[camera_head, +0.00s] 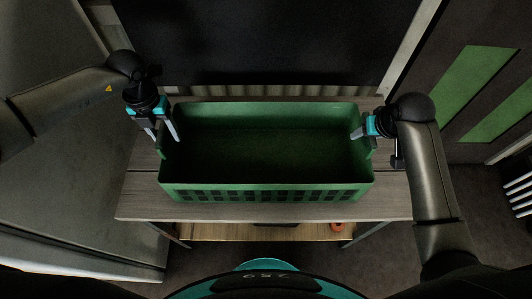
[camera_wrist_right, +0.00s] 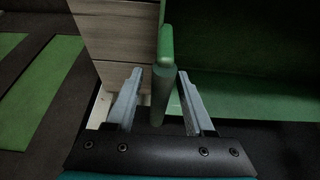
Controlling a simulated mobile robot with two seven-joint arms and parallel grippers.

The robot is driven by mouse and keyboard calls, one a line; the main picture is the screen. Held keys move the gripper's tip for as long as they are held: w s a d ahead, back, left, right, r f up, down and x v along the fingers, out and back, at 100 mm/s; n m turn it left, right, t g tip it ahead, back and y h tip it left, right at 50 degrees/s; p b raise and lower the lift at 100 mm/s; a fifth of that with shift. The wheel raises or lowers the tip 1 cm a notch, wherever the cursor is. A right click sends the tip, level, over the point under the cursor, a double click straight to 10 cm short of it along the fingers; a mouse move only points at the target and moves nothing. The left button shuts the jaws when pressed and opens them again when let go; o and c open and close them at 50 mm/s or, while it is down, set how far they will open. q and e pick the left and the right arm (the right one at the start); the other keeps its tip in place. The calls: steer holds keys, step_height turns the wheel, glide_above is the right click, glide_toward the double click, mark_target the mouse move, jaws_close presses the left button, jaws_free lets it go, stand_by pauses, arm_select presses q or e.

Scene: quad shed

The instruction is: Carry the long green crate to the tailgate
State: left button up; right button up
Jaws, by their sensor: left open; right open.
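The long green crate (camera_head: 265,187) stands empty on a wooden table, its long side facing me. My left gripper (camera_head: 163,137) is open at the crate's left end, one finger showing against the inside of the end wall and the other outside it. My right gripper (camera_head: 375,136) is open at the right end. In the right wrist view, the crate's end rim (camera_wrist_right: 167,50) runs between the two spread fingers of my right gripper (camera_wrist_right: 157,95), with a gap on both sides. Whether the left fingers touch the crate I cannot tell.
A lower shelf (camera_head: 215,232) holds an orange thing (camera_head: 338,226). A dark panel (camera_head: 270,40) rises behind the table, and a grey surface (camera_head: 70,200) stands at the left.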

arm_select(q)
steer(key=shift+c, duration=0.4)
arm_select(e)
steer(key=shift+c, duration=0.3)
arm_select(q)
steer(key=c, duration=0.8)
arm_select(e)
steer(key=c, duration=0.8)
arm_select(q)
jaws_close()
arm_select(e)
jaws_close()
arm_select(q)
steer(key=shift+w+r, duration=0.1)
arm_select(e)
steer(key=shift+r, duration=0.1)
